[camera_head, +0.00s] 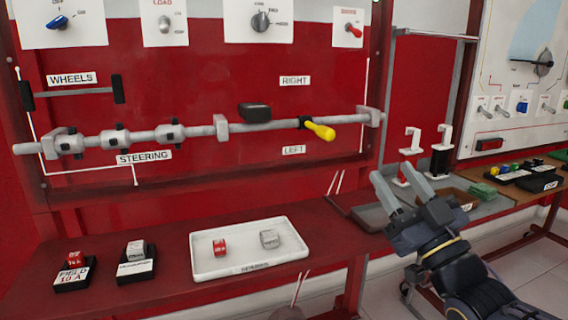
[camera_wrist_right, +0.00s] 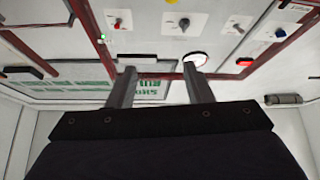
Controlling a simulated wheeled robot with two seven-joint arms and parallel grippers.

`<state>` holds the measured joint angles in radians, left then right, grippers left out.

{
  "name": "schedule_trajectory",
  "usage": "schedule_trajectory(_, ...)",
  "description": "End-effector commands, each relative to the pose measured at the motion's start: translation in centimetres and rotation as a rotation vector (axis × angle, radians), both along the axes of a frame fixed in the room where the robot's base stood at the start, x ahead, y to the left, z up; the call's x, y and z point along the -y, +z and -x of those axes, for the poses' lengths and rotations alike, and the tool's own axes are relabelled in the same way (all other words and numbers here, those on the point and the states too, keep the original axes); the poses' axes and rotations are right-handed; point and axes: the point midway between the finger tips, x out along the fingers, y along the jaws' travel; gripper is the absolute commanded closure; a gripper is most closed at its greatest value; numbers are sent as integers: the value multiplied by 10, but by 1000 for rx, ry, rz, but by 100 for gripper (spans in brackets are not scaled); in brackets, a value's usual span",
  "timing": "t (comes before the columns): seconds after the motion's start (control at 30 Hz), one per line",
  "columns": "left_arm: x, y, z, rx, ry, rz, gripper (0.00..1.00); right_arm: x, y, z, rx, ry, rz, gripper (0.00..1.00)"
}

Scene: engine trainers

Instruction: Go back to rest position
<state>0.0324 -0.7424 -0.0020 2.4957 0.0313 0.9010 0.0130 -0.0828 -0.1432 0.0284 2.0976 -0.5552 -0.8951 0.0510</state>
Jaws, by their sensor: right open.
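My right gripper (camera_head: 395,186) is open and empty in the head view, held up in front of the right end of the red bench. Its two grey fingers point up and to the left, apart from each other. In the right wrist view the two fingers of the right gripper (camera_wrist_right: 156,88) stand well apart with nothing between them. The panels with knobs show beyond them. My left gripper is not in either view.
A white tray (camera_head: 203,272) with a red and a grey block stands on the red bench (camera_head: 180,308). Black holders (camera_head: 75,284) with small blocks stand to its left. A steering bar with a yellow handle (camera_head: 320,130) crosses the red panel. A grey tray (camera_head: 370,218) lies near the right gripper.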

Motion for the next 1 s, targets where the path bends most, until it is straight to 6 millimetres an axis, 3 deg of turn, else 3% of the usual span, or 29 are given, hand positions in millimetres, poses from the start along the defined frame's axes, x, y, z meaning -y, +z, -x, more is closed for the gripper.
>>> schedule_trajectory(0.37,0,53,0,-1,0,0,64,22,18,-2,-208,-85,-6,54)
schedule_trajectory(0.57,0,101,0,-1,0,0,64,42,26,5,-421,-151,-21,54)
schedule_trajectory(0.63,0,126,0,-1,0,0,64,49,30,12,-523,-176,-30,54)
schedule_trajectory(0.77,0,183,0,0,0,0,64,63,35,39,-773,-217,-61,54)
schedule_trajectory(1.0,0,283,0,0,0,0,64,59,35,124,-1271,-203,-126,54)
